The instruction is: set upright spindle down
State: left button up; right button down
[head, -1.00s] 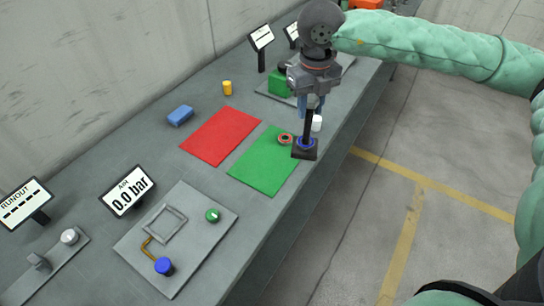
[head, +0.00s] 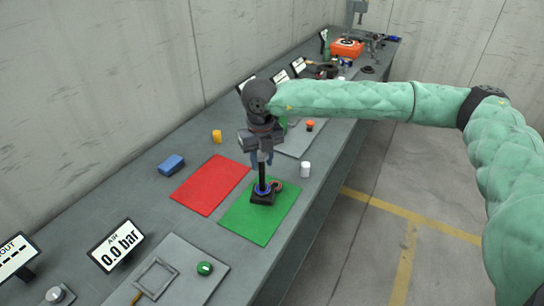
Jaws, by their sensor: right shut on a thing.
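The spindle (head: 262,185) is a dark upright rod with a blue ring low on it and a black square base. My right gripper (head: 262,158) points down and is shut on the top of the rod. The base shows over the upper part of the green mat (head: 252,225); whether it touches the mat I cannot tell. A small reddish ring (head: 277,186) shows close to the right of the rod, partly hidden. My left gripper is out of view.
A red mat (head: 210,185) lies left of the green one. A grey plate with a green knob (head: 204,268) is in front. The near green mat is clear.

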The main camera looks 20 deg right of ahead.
aim_at(261, 169)
jog(key=shift+w+a+f, duration=0.1)
jog(key=shift+w+a, duration=0.05)
jog(key=shift+w, duration=0.05)
jog(key=shift+f, duration=2)
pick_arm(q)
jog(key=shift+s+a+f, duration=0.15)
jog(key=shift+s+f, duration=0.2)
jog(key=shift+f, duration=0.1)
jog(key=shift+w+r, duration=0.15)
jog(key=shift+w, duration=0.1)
